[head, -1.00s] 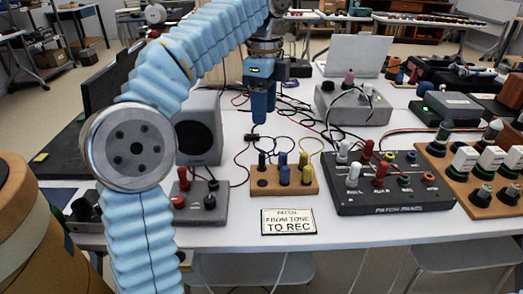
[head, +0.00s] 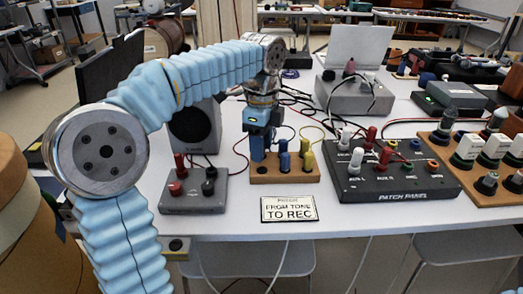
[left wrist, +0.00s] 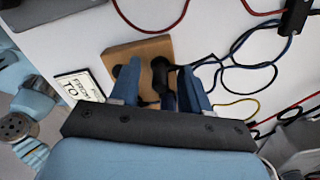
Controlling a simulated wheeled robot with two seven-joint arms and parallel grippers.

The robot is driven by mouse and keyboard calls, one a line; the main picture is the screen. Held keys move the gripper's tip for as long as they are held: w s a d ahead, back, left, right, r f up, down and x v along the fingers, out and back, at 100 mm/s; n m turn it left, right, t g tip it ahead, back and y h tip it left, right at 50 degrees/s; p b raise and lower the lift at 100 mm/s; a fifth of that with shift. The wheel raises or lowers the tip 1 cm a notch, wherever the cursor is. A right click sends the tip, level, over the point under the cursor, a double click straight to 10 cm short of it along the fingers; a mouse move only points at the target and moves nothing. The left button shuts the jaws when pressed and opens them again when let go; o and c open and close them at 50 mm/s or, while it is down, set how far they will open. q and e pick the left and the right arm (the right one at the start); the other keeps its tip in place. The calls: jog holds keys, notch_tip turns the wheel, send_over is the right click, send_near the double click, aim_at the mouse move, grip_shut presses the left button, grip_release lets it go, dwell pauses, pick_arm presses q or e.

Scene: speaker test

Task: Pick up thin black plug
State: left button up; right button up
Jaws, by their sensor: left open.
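The wooden block (head: 286,177) stands on the white table with blue and yellow plugs standing in it. My left gripper (head: 262,154) is low over the block's left end, pointing down, and hides the thin black plug in the head view. In the left wrist view, the black plug (left wrist: 160,72) shows between the two open blue fingers of my left gripper (left wrist: 162,88), over the wooden block (left wrist: 148,47). I cannot tell whether either finger touches it.
A grey box (head: 193,196) with red and black posts stands left of the block. The black patch panel (head: 395,183) stands to the right. A sign (head: 289,208) lies in front. Several loose cables run behind the block.

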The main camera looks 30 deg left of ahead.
pick_arm(q)
grip_shut()
jog(key=shift+r, duration=0.1)
jog(key=shift+r, duration=0.4)
notch_tip(320, 180, up, 3)
jog(key=shift+f+p, duration=0.1)
jog(key=shift+p, duration=0.25)
jog(key=s+d+r, duration=0.7)
jog(key=s+r, duration=0.2)
jog(key=s, duration=0.3)
jog(key=shift+d+r, duration=0.15)
jog(key=shift+r, duration=0.05)
